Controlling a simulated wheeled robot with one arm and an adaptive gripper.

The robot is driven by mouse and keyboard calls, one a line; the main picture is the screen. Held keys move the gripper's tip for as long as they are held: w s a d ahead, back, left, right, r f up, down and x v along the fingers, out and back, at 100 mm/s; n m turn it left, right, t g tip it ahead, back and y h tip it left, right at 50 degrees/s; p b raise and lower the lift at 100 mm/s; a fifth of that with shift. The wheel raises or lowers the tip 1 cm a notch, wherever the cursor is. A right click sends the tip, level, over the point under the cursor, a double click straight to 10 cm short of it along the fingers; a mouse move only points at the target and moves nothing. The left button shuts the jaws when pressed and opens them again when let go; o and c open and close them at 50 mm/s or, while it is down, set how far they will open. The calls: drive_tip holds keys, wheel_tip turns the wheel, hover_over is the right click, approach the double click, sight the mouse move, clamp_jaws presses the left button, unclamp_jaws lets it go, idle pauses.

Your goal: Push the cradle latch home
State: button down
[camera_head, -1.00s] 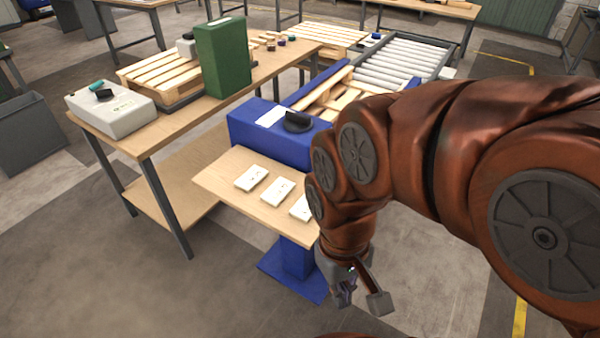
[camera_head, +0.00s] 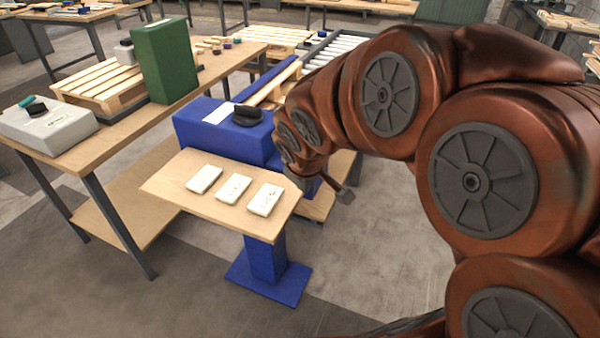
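A blue housing (camera_head: 192,135) stands behind a small wooden shelf, with a black knob (camera_head: 248,115) and a white label on top. Which part is the cradle latch I cannot tell for certain; no part is clearly marked as one. My gripper (camera_head: 325,188) is low at the right of the small shelf, beside the right end of the blue housing. One grey finger sticks out to the right; the rest is small and partly hidden by the shelf and my arm. I see nothing held, and its opening is not clear. My arm covers the housing's right side.
The small shelf (camera_head: 165,187) carries three white blocks (camera_head: 234,189) and stands on a blue post (camera_head: 265,262). A workbench (camera_head: 115,133) at the left holds a green box (camera_head: 165,60), a grey device (camera_head: 48,125) and a pallet (camera_head: 98,85). A roller conveyor (camera_head: 335,45) lies behind.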

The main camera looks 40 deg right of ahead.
drive_tip(key=w+d+f+n+t+y+b, duration=0.1)
drive_tip(key=w+d+n+t+b, duration=0.3)
drive_tip(key=w+d+b, duration=0.1)
drive_tip(key=w+d+f+n+t+y+b, duration=0.2)
drive_tip(key=w+d+n+t+b, duration=0.2)
drive_tip(key=w+d+n+b, duration=0.1)
drive_tip(key=w+d+f+n+t+y+b, duration=0.2)
drive_tip(key=w+d+n+t+b, duration=0.1)
drive_tip(key=w+d+n+b, duration=0.2)
drive_tip(key=shift+t, duration=0.4)
drive_tip(key=s+a+f+n+y+b, duration=0.1)
drive_tip(key=s+f+n+y+b, duration=0.3)
drive_tip(key=s, duration=0.5)
drive_tip(key=f+n+y, duration=0.2)
drive_tip(key=shift+s+a+n+y+b, duration=0.15)
drive_tip(key=shift+a+n+y+b, duration=0.15)
drive_tip(key=shift+a+n+b, duration=0.1)
drive_tip(key=shift+r, duration=0.1)
